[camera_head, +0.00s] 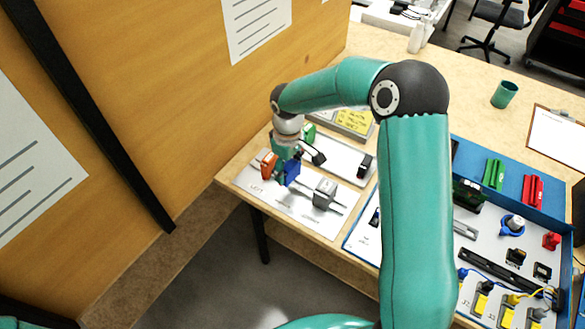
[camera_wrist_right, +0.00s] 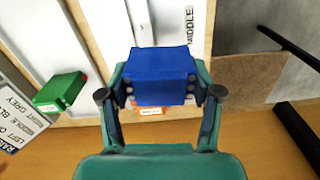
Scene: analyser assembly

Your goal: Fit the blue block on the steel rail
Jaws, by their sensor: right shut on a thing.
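The blue block (camera_head: 291,172) is between the fingers of my right gripper (camera_head: 285,160). In the right wrist view the blue block (camera_wrist_right: 162,75) sits between both fingers (camera_wrist_right: 160,94), which press on its sides. The steel rail (camera_head: 339,205) lies on a white plate at the left of the table. An orange block (camera_head: 268,165) is at the rail's left and a grey block (camera_head: 325,193) at its right; the blue block is between them. I cannot tell whether the blue block touches the rail. My left gripper is not in view.
A green block (camera_wrist_right: 58,92) lies beside the plate in the wrist view. A second white plate with a black block (camera_head: 365,165) is behind. A blue-edged tray (camera_head: 530,175) with several parts stands at the right. A wooden panel (camera_head: 150,80) rises close on the left.

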